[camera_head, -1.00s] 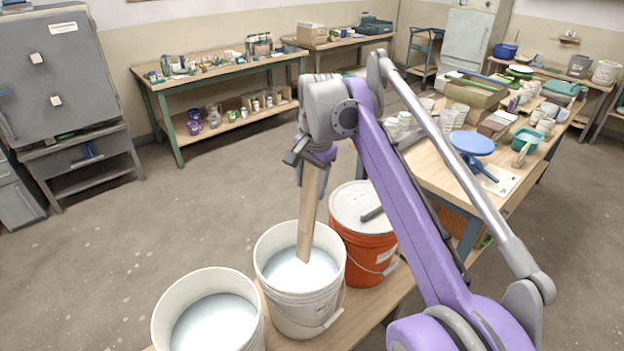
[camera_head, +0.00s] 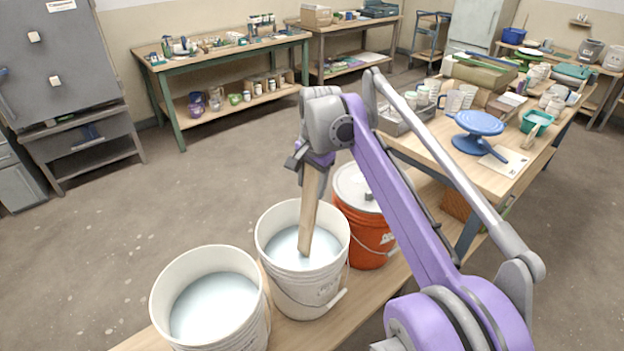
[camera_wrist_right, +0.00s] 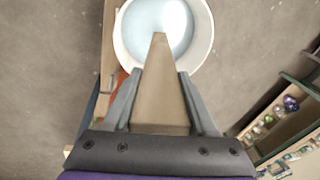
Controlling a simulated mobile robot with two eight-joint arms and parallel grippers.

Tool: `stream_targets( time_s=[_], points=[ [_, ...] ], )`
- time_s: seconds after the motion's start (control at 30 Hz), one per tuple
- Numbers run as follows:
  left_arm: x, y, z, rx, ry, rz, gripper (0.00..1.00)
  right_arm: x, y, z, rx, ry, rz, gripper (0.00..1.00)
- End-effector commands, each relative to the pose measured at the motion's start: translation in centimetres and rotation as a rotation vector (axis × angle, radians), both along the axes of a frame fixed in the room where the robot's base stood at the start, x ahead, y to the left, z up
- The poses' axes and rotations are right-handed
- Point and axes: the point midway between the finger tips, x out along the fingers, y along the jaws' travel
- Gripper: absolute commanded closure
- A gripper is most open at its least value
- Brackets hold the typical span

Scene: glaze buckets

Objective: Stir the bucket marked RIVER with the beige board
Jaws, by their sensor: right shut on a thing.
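The beige board (camera_head: 308,222) is held upright, slightly tilted, by my right gripper (camera_head: 312,178), which is shut on its top end. The board's lower end reaches into a white bucket (camera_head: 303,291) of pale bluish liquid, the middle one of the row. In the right wrist view the board (camera_wrist_right: 159,90) runs from between the fingers of my gripper (camera_wrist_right: 157,100) to the pale liquid (camera_wrist_right: 172,22). I cannot read a RIVER mark on any bucket. My left gripper is not in view.
A second open white bucket (camera_head: 212,300) stands at the left front, also with pale liquid. An orange bucket (camera_head: 366,238) with a white lid stands behind right. All three stand on a wooden bench (camera_head: 345,318). A cluttered worktable (camera_head: 440,152) is to the right.

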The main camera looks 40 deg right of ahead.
Motion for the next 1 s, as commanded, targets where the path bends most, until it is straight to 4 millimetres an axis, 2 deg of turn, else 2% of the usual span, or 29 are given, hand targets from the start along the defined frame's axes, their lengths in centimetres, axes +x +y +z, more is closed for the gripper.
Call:
stream_targets(
  time_s=[0.7, 1.0],
  points=[
    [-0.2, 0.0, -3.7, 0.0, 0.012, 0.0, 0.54, 1.4, -0.3, -7.3, 0.0, 0.0, 0.0, 1.0],
    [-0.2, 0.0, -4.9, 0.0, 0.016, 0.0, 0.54, 1.9, -0.4, -9.6, 0.0, 0.0, 0.0, 1.0]
  ],
)
